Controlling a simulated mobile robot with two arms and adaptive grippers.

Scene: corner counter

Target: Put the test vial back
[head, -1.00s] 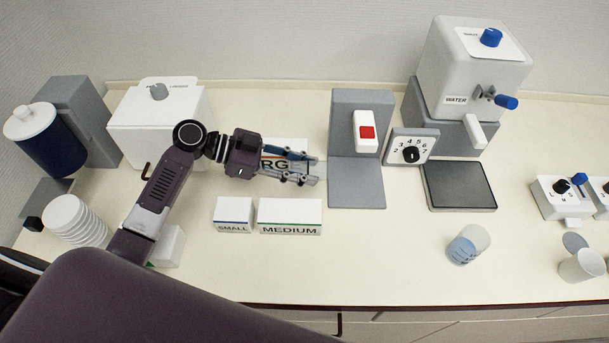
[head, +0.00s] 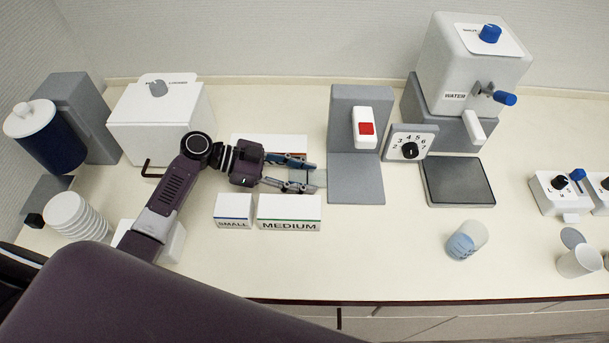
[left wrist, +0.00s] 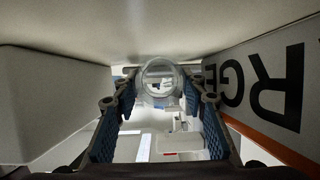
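My left gripper (head: 302,176) is low over the counter, just left of the grey plate under the red-switch stand. Its fingers are spread apart. A clear round glass piece, seemingly the test vial (left wrist: 160,77), shows between the far ends of the fingers in the left wrist view, with a gap on each side. In the head view the vial (head: 317,178) is a faint pale patch at the fingertips; its base and exact support cannot be made out. My right gripper is not in view.
The LARGE box (head: 262,141) stands just behind my left gripper; SMALL (head: 233,206) and MEDIUM (head: 289,208) boxes stand in front. The red-switch stand (head: 356,180) is to the right. The front-middle counter is clear.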

